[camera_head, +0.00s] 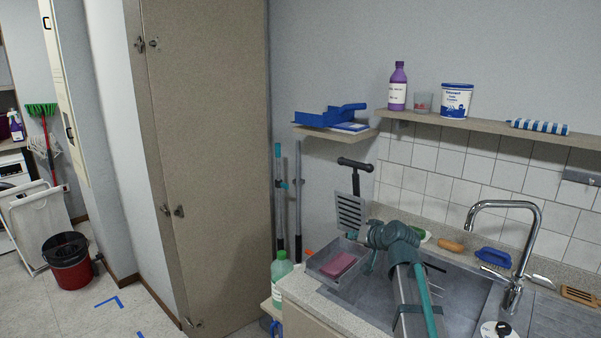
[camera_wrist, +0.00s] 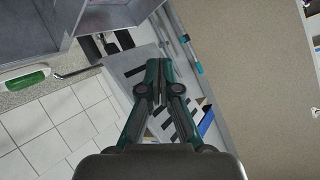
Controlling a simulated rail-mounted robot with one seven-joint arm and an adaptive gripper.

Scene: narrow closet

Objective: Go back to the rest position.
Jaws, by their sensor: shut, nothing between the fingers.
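My gripper (camera_wrist: 152,66) is shut and empty in the wrist view, its two dark teal fingers together at the tips. In the head view my teal and grey arm reaches over the sink (camera_head: 340,300), and I cannot clearly make out the fingertips there. A grey slotted plate (camera_head: 350,212) with a black handle stands upright just behind my wrist in the head view. The slotted plate also shows beyond the fingers in the wrist view (camera_wrist: 133,76); I cannot tell whether they touch it.
A small tray with a pink sponge (camera_head: 338,265) sits at the sink's left side. A tall faucet (camera_head: 532,240) stands at the right. A shelf (camera_head: 480,127) above holds a purple bottle (camera_head: 398,87) and a tub (camera_head: 456,100). A beige cabinet (camera_head: 210,150) stands left; floor beyond has free room.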

